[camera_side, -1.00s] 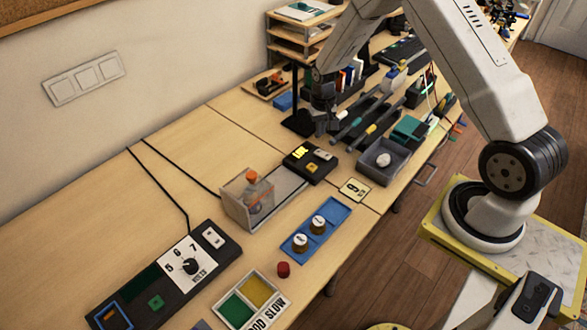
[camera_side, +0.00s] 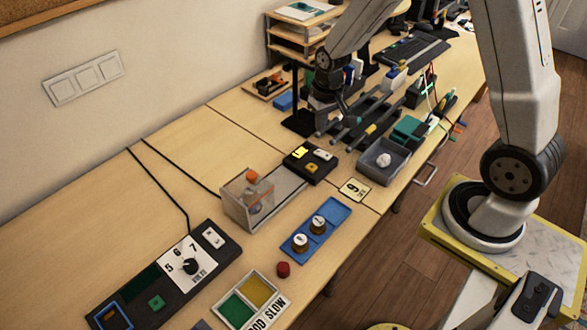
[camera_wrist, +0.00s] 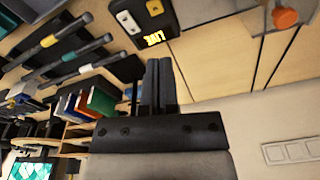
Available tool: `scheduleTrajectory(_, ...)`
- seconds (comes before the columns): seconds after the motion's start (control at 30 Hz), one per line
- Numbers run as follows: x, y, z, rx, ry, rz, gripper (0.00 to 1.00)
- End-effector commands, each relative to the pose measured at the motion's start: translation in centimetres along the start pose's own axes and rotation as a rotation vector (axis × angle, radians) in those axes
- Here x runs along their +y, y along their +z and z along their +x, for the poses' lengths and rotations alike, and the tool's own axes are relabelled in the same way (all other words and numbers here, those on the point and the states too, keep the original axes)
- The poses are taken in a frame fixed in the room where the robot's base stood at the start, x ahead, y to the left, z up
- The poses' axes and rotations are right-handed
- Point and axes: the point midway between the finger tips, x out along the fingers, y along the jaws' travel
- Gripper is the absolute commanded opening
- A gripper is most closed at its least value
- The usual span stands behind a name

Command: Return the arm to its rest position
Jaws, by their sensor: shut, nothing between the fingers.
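My gripper (camera_side: 327,122) hangs over the back part of the table in the side view, between the black box with a yellow display (camera_side: 310,162) and the shelf. In the wrist view my gripper (camera_wrist: 158,62) shows its two dark fingers side by side, shut, with nothing between them. The same display box (camera_wrist: 150,20) lies beyond the fingertips there. My upper arm links rise above the table from the base at the right.
A clear box with an orange-topped item (camera_side: 253,195), a blue tray with two round pieces (camera_side: 316,232) and a dial panel (camera_side: 165,275) stand nearer. Tools in dark holders (camera_side: 365,120) lie close beside my gripper. A wooden shelf (camera_side: 292,38) stands at the back.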

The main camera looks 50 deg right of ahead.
Motion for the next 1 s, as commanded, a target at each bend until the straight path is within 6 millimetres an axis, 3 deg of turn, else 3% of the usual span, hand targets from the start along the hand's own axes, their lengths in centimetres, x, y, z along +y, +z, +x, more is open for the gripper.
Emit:
scheduleTrajectory(0.3, -2.2, 5.1, -4.0, 0.058, -0.016, -0.127, 0.00)
scheduleTrajectory(0.6, -3.2, 9.9, -6.2, 0.104, -0.030, -0.232, 0.00)
scheduleTrajectory(0.8, -3.3, 11.4, -6.6, 0.117, -0.034, -0.263, 0.00)
scheduleTrajectory(1.0, -3.3, 11.6, -6.6, 0.117, -0.034, -0.267, 0.00)
